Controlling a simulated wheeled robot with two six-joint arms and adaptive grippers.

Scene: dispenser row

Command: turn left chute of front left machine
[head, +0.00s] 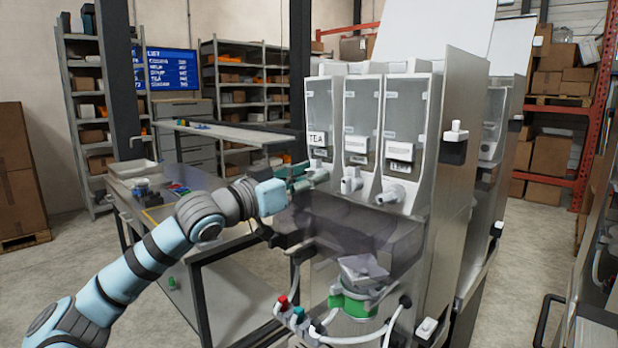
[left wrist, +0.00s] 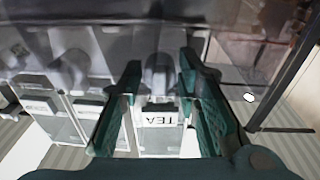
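The front left machine (head: 425,155) has a row of three upright dispenser units with chutes at their feet. The left unit carries a TEA label (head: 317,139), which shows upside down in the left wrist view (left wrist: 161,119). My left gripper (head: 318,177) reaches the left chute from the left and largely hides it in the head view. In the left wrist view the grey left chute (left wrist: 159,72) lies between my two green fingers, with a small gap on each side. The fingers are open; contact cannot be made out. My right gripper is not in view.
The middle chute (head: 351,184) and right chute (head: 391,194) stand close to the right of my gripper. A dark see-through cover (head: 350,232) juts out below. A metal worktable (head: 195,215) with small items stands left.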

